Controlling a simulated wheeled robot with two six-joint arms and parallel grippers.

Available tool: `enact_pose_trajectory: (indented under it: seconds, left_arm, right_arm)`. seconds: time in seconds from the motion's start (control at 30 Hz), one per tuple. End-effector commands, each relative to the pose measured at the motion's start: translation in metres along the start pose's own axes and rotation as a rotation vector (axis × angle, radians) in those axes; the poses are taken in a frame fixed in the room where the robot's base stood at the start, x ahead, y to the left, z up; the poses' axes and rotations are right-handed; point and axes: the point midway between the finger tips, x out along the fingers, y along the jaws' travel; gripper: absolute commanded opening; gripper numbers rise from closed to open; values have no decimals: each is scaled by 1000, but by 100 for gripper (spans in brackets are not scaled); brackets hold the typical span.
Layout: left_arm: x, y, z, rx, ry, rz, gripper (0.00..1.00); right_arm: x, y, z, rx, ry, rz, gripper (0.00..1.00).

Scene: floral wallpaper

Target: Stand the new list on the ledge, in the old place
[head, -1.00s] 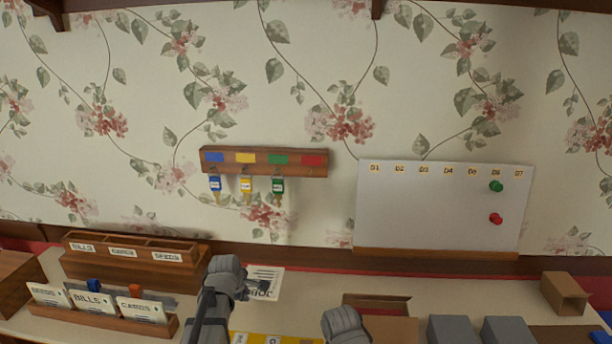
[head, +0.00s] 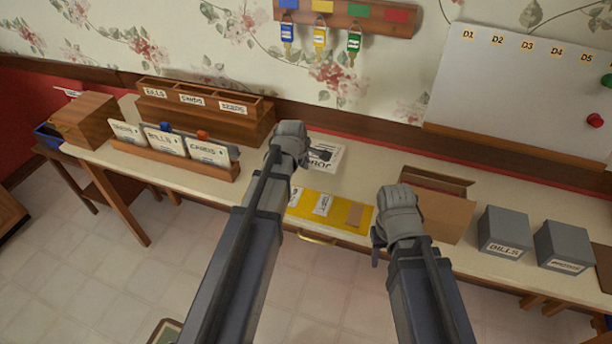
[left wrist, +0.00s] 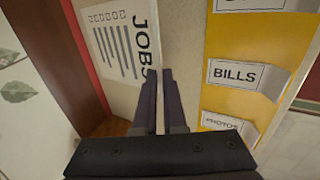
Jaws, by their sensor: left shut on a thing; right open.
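The list (head: 325,155), a white sheet headed JOBS, shows just right of my left gripper (head: 296,160) at the back of the desk. In the left wrist view, the list (left wrist: 115,45) lies along the left side of the shut fingers (left wrist: 160,85), which grip its edge. I cannot tell whether it touches the desk top. The wooden ledge (head: 520,149) runs under the white board (head: 520,95) at the right; its visible part is bare. My right gripper (head: 385,235) is open and empty over the desk's front, left of an open cardboard box; its fingertips are mostly hidden.
A yellow mat (head: 340,225) with labels lies between my arms. The brown box (head: 445,215) and grey boxes (head: 503,230) stand right. A card rack (head: 175,158) and wooden sorter (head: 205,122) stand left. Keys hang from a wall rack (head: 345,15).

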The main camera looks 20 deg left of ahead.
Motion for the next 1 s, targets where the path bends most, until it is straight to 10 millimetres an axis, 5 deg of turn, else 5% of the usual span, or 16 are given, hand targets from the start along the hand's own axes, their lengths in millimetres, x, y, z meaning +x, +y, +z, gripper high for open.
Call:
enact_pose_trajectory:
  seconds: [0.4,0.7,0.73,1.0]
  left_arm:
    - [39,-21,0,0,0,0,0]
    - [39,-21,0,0,0,0,0]
    - [39,-21,0,0,0,0,11]
    - [39,-21,0,0,0,0,38]
  right_arm:
    - [44,-4,-3,0,0,0,50]
    - [44,-4,-3,0,0,0,50]
    - [44,-4,-3,0,0,0,50]
    - [44,-4,-3,0,0,0,50]
